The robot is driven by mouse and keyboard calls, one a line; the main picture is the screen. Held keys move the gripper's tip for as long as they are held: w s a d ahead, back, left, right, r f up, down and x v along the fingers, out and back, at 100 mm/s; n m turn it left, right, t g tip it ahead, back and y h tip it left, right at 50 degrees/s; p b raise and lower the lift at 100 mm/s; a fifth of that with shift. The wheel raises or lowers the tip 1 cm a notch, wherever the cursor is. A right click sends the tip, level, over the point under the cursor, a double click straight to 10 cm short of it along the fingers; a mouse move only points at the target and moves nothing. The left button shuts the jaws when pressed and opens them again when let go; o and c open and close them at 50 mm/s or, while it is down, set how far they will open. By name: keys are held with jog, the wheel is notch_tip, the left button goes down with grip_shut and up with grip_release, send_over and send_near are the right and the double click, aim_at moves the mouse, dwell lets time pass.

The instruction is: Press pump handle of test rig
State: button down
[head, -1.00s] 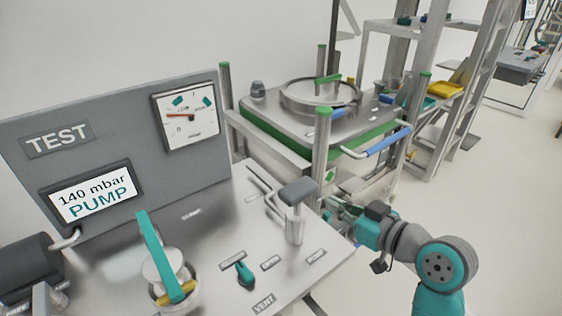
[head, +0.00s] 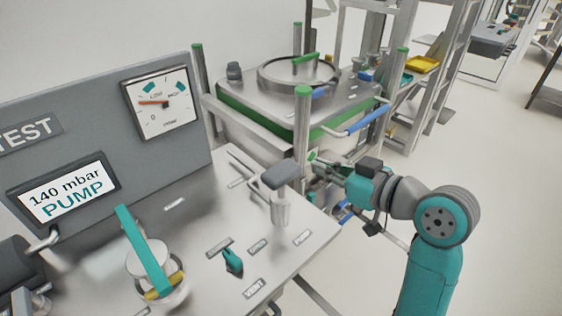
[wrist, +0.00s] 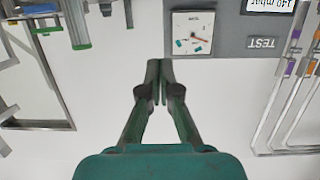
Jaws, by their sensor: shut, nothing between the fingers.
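The pump handle (head: 279,174) is a dark grey T-shaped grip on top of a silver cylinder (head: 280,208). It stands upright near the right edge of the steel test rig bench (head: 200,225). The display (head: 65,190) reads "140 mbar PUMP". The dial gauge (head: 160,102) also shows in the wrist view (wrist: 191,33), upside down. My gripper (head: 313,163) is just right of the pump handle in the head view, apart from it as far as I can tell. In the wrist view its fingers (wrist: 160,82) are together and empty. The pump handle does not show there.
A teal lever (head: 143,248) and a small teal vent knob (head: 232,260) stand on the bench. Behind is a steel bin (head: 235,100) with green trim, corner posts and a blue handle (head: 366,118). Open floor lies to the right.

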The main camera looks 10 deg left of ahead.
jog(key=shift+a, duration=0.1)
send_over(288, 184)
jog(key=f, duration=0.2)
jog(key=shift+w+a+f, duration=0.2)
jog(key=shift+w+f, duration=0.1)
jog(key=shift+f, duration=0.05)
jog(key=f, duration=0.2)
jog(key=shift+d+f, duration=0.2)
jog(key=shift+f, duration=0.1)
jog(key=shift+s+f, duration=0.1)
jog(key=shift+f, duration=0.5)
notch_tip(288, 184, down, 6)
jog(key=shift+r, duration=0.1)
